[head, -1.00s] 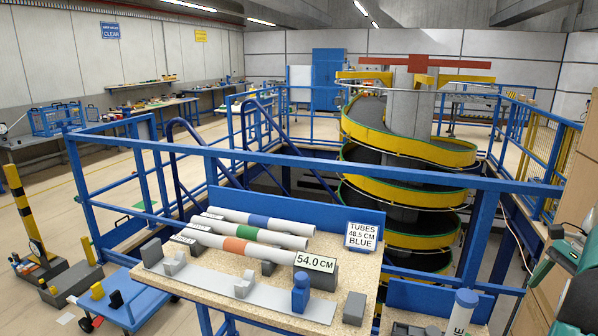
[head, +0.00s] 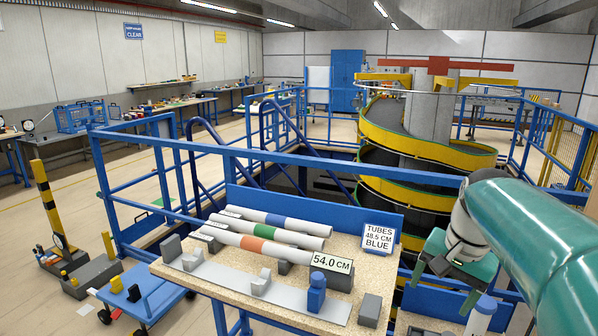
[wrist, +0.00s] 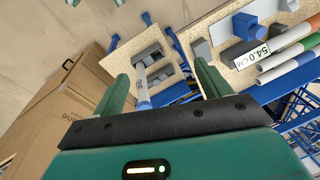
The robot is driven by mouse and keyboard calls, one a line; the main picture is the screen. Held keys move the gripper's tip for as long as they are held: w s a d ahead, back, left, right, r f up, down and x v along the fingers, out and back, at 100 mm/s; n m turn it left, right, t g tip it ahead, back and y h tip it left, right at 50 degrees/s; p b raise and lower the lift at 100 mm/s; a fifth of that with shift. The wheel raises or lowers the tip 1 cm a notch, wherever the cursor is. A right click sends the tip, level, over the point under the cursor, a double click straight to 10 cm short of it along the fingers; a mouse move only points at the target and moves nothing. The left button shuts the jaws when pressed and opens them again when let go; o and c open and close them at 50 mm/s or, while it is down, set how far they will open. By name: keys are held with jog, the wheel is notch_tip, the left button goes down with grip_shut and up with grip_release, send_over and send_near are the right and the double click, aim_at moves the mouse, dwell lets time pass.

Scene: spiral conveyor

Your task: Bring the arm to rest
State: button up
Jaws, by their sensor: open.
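My arm (head: 545,235) reaches in from the right edge of the head view, with a teal link and a pale joint. My gripper (wrist: 163,88) shows in the wrist view as two green fingers spread apart, with nothing held between them. In the head view only dark green parts of the hand show below the pale joint, right of the blue tubes sign (head: 378,236). Beyond the fingers in the wrist view, apart from them, is a pale tube with a blue band (wrist: 142,88) on a chipboard stand (wrist: 112,62).
A chipboard bench (head: 225,262) holds three banded tubes and a 54.0 CM sign (head: 331,263). Blue railings (head: 300,158) and the yellow spiral conveyor (head: 425,150) stand behind. A cardboard box (wrist: 55,110) is left of my gripper in the wrist view.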

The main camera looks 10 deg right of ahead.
jog(key=s+a+f+n+t, duration=0.1)
jog(key=s+a+f+n, duration=0.2)
jog(key=a, duration=0.5)
jog(key=s+a+f+n+t, duration=0.2)
jog(key=s+a+f+n, duration=0.1)
jog(key=s+a+n, duration=0.3)
jog(key=shift+s+a+h, duration=0.3)
jog(key=shift+s+a, duration=0.25)
jog(key=shift+a, duration=0.65)
